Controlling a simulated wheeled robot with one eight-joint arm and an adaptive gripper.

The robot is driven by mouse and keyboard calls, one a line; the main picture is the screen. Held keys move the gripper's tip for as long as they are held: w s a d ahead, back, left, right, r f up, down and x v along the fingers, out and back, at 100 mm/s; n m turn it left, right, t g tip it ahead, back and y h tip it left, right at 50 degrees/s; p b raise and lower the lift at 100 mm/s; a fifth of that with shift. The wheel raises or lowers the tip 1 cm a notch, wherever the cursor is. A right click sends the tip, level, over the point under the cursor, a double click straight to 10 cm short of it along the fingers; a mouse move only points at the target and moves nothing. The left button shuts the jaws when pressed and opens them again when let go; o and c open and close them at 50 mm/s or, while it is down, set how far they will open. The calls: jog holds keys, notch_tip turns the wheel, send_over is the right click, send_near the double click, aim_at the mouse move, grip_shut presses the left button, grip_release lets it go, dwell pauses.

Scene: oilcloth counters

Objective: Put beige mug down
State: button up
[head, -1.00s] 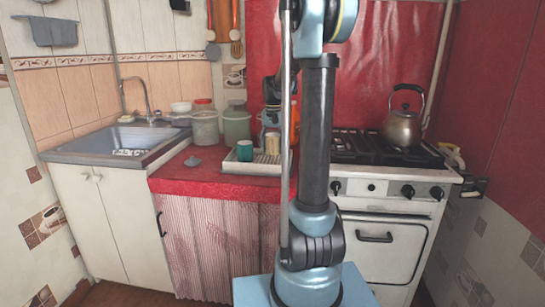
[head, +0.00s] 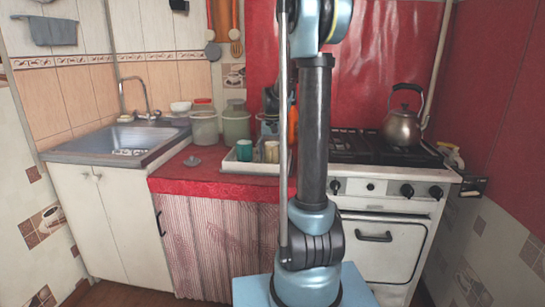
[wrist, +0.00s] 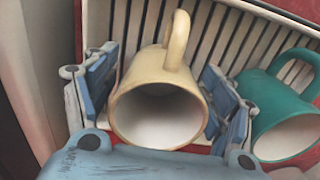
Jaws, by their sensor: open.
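The beige mug (head: 271,152) stands in the white slatted tray (head: 235,168) on the red counter, just right of the teal mug (head: 244,151). In the wrist view the beige mug (wrist: 150,85) shows its open mouth towards me, with its handle at the top. My gripper (wrist: 158,98) is open, with one blue pad on each side of the mug. A gap shows on the left; on the right the pad is very close, and I cannot tell if it touches. The mug's base is hidden in the wrist view. In the head view my gripper (head: 267,126) is partly hidden by my arm.
The teal mug (wrist: 288,112) sits close beside my right finger. Jars (head: 236,126) stand behind the tray at left. An orange bottle (head: 293,124) is at the tray's right. The stove with a kettle (head: 402,126) is further right, the sink (head: 120,140) left.

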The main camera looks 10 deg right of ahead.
notch_tip(320, 180, up, 12)
jog(key=s+f+n, duration=0.1)
jog(key=s+f, duration=0.1)
jog(key=s, duration=0.8)
jog(key=s+f+n+t, duration=0.1)
jog(key=s+f, duration=0.7)
jog(key=s, duration=0.4)
jog(key=s+f+n+t, duration=0.1)
jog(key=s+f, duration=0.8)
jog(key=s, duration=0.3)
jog(key=shift+s+n, duration=0.25)
jog(key=shift+n, duration=0.15)
jog(key=shift+f, duration=0.1)
